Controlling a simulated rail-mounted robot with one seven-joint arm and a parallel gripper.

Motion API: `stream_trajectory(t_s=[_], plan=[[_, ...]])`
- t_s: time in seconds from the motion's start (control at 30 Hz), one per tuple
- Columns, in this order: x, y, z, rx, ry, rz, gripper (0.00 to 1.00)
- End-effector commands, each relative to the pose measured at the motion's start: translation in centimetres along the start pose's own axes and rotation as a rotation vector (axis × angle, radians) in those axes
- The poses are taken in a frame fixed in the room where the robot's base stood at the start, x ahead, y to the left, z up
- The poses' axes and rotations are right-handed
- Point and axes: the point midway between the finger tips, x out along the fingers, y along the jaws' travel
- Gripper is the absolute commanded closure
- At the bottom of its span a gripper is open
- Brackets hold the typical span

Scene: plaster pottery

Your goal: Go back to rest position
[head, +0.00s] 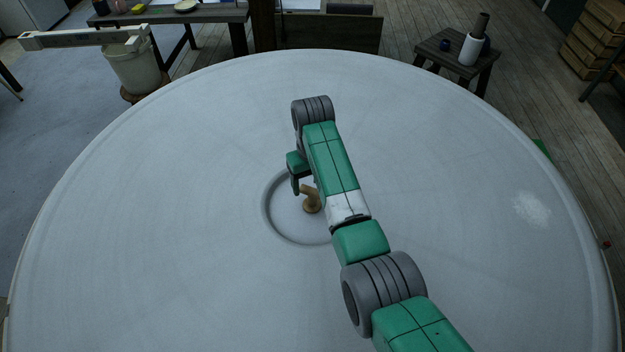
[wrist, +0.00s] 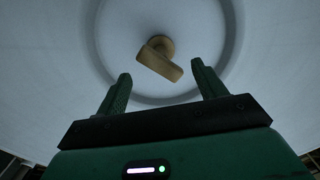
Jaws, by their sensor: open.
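My gripper (wrist: 159,82) is open and empty in the wrist view, its two green fingers spread apart. In the head view my gripper (head: 295,183) hangs from the bent arm over the middle of the table, partly hidden by the arm. A tan wooden piece with a round base and an angled top (head: 311,203) stands inside the ring-shaped groove at the table's centre. It also shows in the wrist view (wrist: 160,60), beyond the fingertips and apart from them.
The large round pale table (head: 160,230) is otherwise clear around my arm. A small dark side table (head: 482,68) with bottles stands behind it at right. A bucket (head: 135,68) and a dark workbench (head: 210,16) stand at back left. Wooden crates (head: 597,40) are at far right.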

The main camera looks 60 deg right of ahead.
Motion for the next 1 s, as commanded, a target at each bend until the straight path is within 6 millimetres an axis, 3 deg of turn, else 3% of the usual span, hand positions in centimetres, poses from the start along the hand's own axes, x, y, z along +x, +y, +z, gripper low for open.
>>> stream_trajectory(t_s=[0.57,0.67,0.8,0.9,1.0], plan=[[-0.2,-0.4,-0.3,-0.007,0.015,0.002,0.30],[-2.4,-4.3,-2.6,-0.061,0.163,0.018,0.30],[-9.4,-14.1,-5.8,-0.182,0.529,0.013,0.30],[-15.4,-21.0,-5.6,-0.256,0.782,-0.026,0.30],[-21.7,-27.2,-3.3,-0.322,1.021,-0.089,0.30]])
